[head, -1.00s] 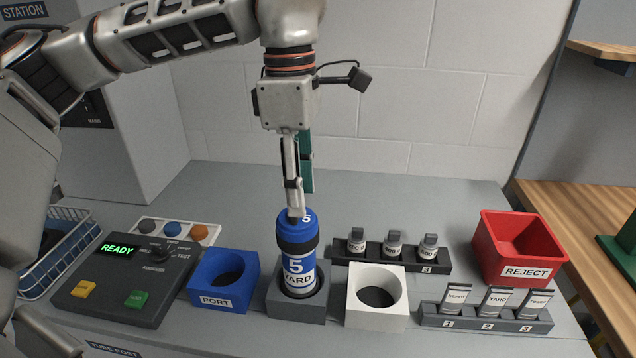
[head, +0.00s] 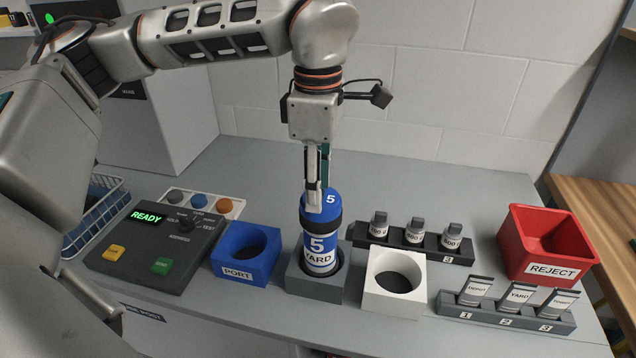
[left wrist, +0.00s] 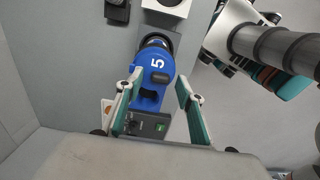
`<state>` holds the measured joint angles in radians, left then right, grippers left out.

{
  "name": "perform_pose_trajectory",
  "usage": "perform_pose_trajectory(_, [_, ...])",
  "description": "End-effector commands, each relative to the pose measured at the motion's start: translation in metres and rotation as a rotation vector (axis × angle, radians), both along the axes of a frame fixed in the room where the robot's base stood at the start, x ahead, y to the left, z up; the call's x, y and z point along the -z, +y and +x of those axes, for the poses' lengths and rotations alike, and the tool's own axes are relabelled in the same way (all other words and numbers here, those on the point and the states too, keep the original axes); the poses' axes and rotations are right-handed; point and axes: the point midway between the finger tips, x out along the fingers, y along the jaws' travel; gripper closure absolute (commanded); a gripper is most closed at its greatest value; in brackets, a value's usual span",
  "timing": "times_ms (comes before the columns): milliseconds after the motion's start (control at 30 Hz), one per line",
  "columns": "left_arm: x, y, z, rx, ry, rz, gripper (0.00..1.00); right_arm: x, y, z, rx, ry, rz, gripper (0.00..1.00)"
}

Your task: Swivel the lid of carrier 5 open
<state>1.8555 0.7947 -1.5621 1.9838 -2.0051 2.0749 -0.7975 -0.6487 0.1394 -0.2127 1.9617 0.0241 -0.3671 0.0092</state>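Carrier 5 (head: 321,245) is a blue tube with a black band and a white YARD label. It stands upright in a grey square holder (head: 316,285). Its blue lid (head: 325,199), marked 5, sits on top and also shows in the left wrist view (left wrist: 156,64). My left gripper (head: 317,208) points down at the lid, with one finger overlapping the lid's front in the head view. In the left wrist view its two teal-padded fingers (left wrist: 160,77) are apart, one on each side of the lid. I cannot tell whether they touch it.
A control panel (head: 160,243) reads READY.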

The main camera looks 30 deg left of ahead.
Motion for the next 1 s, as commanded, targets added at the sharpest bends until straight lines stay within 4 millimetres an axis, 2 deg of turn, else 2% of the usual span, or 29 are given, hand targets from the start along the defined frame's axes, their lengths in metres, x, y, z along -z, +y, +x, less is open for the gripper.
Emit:
perform_pose_trajectory(133, [0.0, 0.0, 0.0, 0.0, 0.0, 0.0, 0.62, 0.0, 0.0, 0.0, 0.0, -0.001, 0.0, 0.6])
perform_pose_trajectory(167, [0.0, 0.0, 0.0, 0.0, 0.0, 0.0, 0.65, 0.0, 0.0, 0.0, 0.0, -0.001, 0.0, 0.6])
perform_pose_trajectory(300, [0.0, 0.0, 0.0, 0.0, 0.0, 0.0, 1.0, 0.0, 0.0, 0.0, 0.0, -0.001, 0.0, 0.6])
perform_pose_trajectory(667, [0.0, -0.002, 0.0, -0.029, 0.001, 0.0, 1.0, 0.001, 0.0, 0.0, 0.0, -0.001, 0.0, 0.6])
perform_pose_trajectory(1000, [0.0, -0.011, 0.004, -0.234, 0.0, 0.0, 1.0, 0.006, 0.0, 0.0, 0.0, 0.001, 0.0, 0.6])
